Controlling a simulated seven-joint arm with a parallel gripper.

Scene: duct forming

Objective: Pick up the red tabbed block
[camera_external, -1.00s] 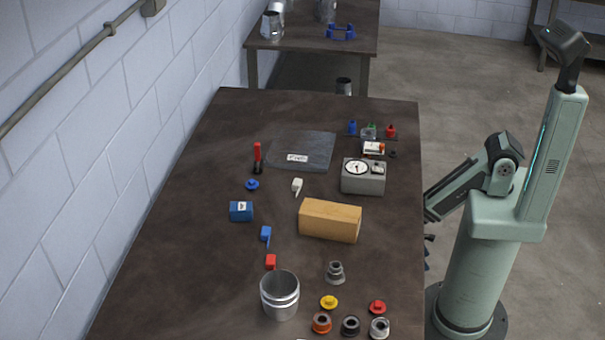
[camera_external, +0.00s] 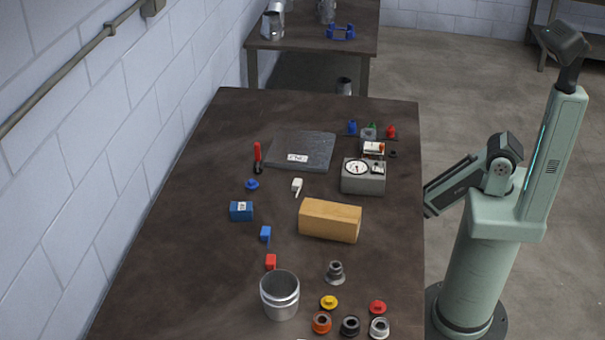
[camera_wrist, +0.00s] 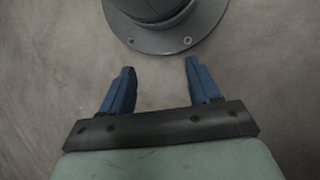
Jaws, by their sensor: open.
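The red tabbed block (camera_external: 271,261) is a small red piece lying on the dark table (camera_external: 190,270), just behind the silver metal cup (camera_external: 280,297) in the external view. Its tab is not clearly visible. My gripper (camera_wrist: 158,88) shows in the wrist view with its two blue fingers apart and nothing between them. It points down at the grey floor and a round bolted base, away from the table top. In the external view the gripper is hidden below the table's right edge. The red block does not show in the wrist view.
A blue block (camera_external: 265,233) and a wooden block (camera_external: 330,221) lie behind the red block. A grey fitting (camera_external: 335,272), a yellow cap (camera_external: 329,302) and a red cap (camera_external: 377,307) stand to its right. The table left of it is clear.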

